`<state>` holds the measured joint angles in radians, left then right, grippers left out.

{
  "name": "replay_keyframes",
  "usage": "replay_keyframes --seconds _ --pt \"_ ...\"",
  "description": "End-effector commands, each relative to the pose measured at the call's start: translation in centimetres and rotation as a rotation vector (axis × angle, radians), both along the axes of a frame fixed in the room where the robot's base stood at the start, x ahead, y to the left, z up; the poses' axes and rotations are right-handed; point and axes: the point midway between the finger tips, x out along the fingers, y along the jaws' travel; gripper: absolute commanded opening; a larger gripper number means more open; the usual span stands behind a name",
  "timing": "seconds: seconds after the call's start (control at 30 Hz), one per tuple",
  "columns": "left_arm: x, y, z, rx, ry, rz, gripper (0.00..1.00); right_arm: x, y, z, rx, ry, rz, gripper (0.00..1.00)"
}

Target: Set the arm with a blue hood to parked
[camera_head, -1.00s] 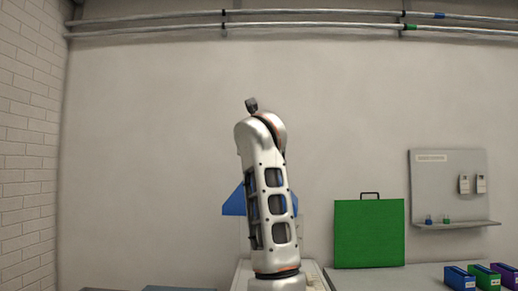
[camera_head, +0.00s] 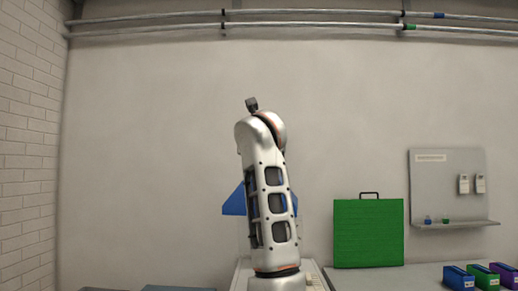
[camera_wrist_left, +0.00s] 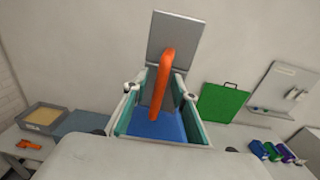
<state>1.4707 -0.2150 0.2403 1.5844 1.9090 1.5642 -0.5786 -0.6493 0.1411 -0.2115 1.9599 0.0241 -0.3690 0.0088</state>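A silver arm of mine (camera_head: 268,195) stands upright in the middle of the head view and covers much of what is behind it. Blue panels of a hood (camera_head: 233,204) show on both sides of it, above a pale base (camera_head: 315,272). In the left wrist view a box-like frame with teal sides (camera_wrist_left: 194,126) has a blue floor (camera_wrist_left: 155,127). A curved orange bar (camera_wrist_left: 162,80) rises in front of a grey plate (camera_wrist_left: 176,32). I cannot tell how these parts match the hood. No gripper fingers show clearly, and no contact is visible.
Blue, green and purple bins (camera_head: 484,277) sit at the right. The left wrist view shows a tray (camera_wrist_left: 42,117) and an orange tool (camera_wrist_left: 28,144) at left.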

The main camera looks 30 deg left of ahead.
Motion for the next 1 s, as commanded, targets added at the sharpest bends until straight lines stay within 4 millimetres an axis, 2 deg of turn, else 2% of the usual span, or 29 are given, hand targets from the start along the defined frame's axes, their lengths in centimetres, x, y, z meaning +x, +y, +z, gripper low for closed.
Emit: replay_keyframes --seconds 0.17,0.4,0.6,0.73,1.0 --pt "-0.1 0.0 2.2 0.001 -0.003 0.000 0.27 0.1 0.0 0.1 0.001 -0.002 0.000 0.40" --pt "-0.1 0.0 6.7 -0.001 -0.003 0.000 0.27 0.1 0.1 0.1 0.003 -0.002 -0.001 0.40" --pt "0.0 0.0 9.1 0.001 -0.001 0.000 0.27 0.1 0.1 0.2 0.003 -0.003 -0.001 0.40" --pt "0.0 0.0 9.8 0.000 -0.001 0.000 0.27 0.1 0.1 0.2 0.003 -0.003 -0.001 0.40" --pt "0.0 0.0 9.9 0.000 -0.001 0.000 0.27 0.1 0.1 0.2 0.004 -0.003 -0.001 0.40"
